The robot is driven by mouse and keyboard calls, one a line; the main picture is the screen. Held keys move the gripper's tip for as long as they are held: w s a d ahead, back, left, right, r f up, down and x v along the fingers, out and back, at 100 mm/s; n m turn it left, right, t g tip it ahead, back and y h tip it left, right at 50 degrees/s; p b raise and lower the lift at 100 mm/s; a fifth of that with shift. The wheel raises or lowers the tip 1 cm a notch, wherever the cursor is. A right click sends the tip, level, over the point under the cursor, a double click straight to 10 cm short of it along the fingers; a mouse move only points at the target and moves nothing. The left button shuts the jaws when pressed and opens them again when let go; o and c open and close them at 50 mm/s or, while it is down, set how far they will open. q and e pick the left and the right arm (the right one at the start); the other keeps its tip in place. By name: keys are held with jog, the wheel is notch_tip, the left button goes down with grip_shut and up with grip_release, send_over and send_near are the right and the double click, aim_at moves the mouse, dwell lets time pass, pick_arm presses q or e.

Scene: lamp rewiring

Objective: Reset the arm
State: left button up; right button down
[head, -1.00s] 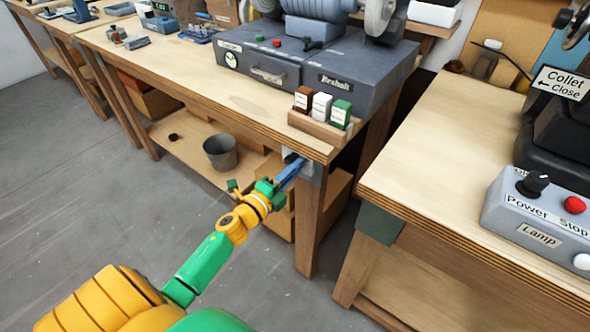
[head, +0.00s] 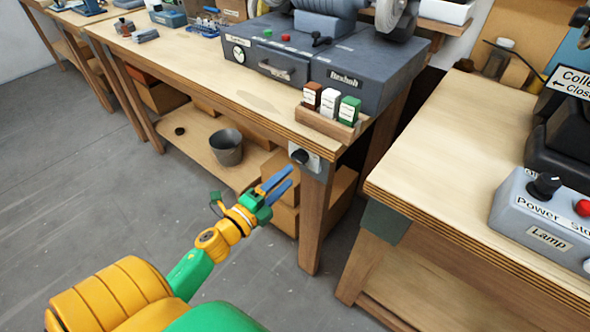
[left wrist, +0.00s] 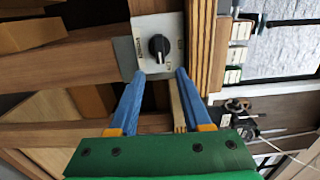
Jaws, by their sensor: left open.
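My left gripper (head: 278,184) has blue fingers and is open and empty. It is in front of the bench leg, below and apart from a black rotary knob (head: 299,157) on a pale plate. The plate is fixed at the top of the leg of the middle bench (head: 311,215). My right gripper is not in view.
The middle bench carries a grey grinder base (head: 320,68) and a wooden rack (head: 330,125) with three small boxes. A bucket (head: 227,148) stands on the lower shelf. A second bench at right holds a grey lamp control box (head: 540,220). Grey floor lies open at left.

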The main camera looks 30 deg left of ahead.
pick_arm(q)
jog(key=shift+s, duration=0.4)
jog(key=s+d+f+n+g+y+p, duration=0.1)
jog(key=s+f+n+g+p, duration=0.4)
jog(key=f, duration=0.6)
jog(key=s+d+f+n+g+y, duration=0.1)
jog(key=s+f+n+g, duration=0.4)
jog(key=f, duration=0.6)
jog(key=s+d+f+n+g, duration=0.2)
jog(key=s+f, duration=0.1)
jog(key=s, duration=0.4)
jog(key=s+d+f+n+g+p, duration=0.1)
jog(key=s+d+f+n+g, duration=0.1)
jog(key=s, duration=0.5)
jog(key=s+d+f+n+g+p, duration=0.1)
jog(key=s+d+f+n+g, duration=0.1)
jog(key=s, duration=0.6)
jog(key=shift+d+f+n+g+h, duration=0.3)
jog(key=shift+d+f+g+h, duration=0.25)
jog(key=shift+f, duration=0.4)
jog(key=shift+d, duration=0.1)
